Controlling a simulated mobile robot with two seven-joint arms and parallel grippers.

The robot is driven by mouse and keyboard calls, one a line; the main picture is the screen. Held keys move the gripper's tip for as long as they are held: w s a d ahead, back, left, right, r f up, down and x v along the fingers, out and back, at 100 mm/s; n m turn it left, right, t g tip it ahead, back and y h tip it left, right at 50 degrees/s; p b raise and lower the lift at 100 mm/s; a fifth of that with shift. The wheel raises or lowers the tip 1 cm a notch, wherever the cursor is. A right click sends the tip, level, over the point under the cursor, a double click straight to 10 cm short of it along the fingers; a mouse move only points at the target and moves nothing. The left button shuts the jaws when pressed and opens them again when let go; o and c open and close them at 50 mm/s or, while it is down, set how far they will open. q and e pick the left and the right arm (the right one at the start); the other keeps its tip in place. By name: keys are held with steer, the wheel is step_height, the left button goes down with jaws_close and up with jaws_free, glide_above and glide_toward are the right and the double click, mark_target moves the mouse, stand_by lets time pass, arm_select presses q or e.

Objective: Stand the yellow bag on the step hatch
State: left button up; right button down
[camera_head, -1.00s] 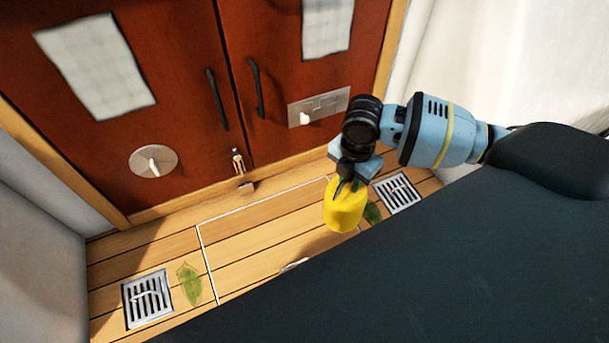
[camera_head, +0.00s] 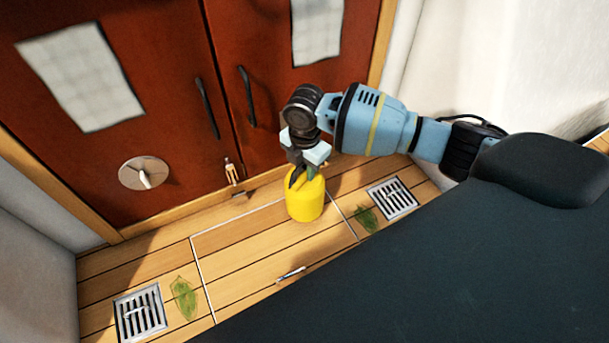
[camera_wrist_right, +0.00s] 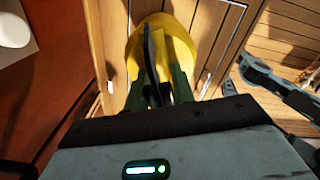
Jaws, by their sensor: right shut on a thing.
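The yellow bag (camera_head: 306,202) is upright, over the right part of the step hatch (camera_head: 250,250), a wooden floor panel outlined by a pale line. I cannot tell whether its bottom touches the panel. My right gripper (camera_head: 297,180) is shut on the top of the bag from above. In the right wrist view the bag (camera_wrist_right: 165,35) fills the space around the gripper's fingers (camera_wrist_right: 160,85), which hide part of its top. My left gripper is not in view.
Red-brown doors with black handles (camera_head: 207,108) stand behind the hatch. Metal drain grates (camera_head: 140,312) and (camera_head: 391,198) lie left and right of it, with green leaves (camera_head: 183,298) nearby. A small metal pull (camera_head: 291,274) lies near the hatch's front. The panel's left part is clear.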

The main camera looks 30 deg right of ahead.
mark_target(304, 172)
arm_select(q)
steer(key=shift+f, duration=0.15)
arm_select(e)
steer(key=shift+f, duration=1.7)
steer(key=shift+f, duration=0.15)
steer(key=c, duration=1.2)
jaws_free()
step_height(304, 172, up, 12)
steer(key=shift+r+p, duration=0.15)
steer(key=shift+p, duration=0.45)
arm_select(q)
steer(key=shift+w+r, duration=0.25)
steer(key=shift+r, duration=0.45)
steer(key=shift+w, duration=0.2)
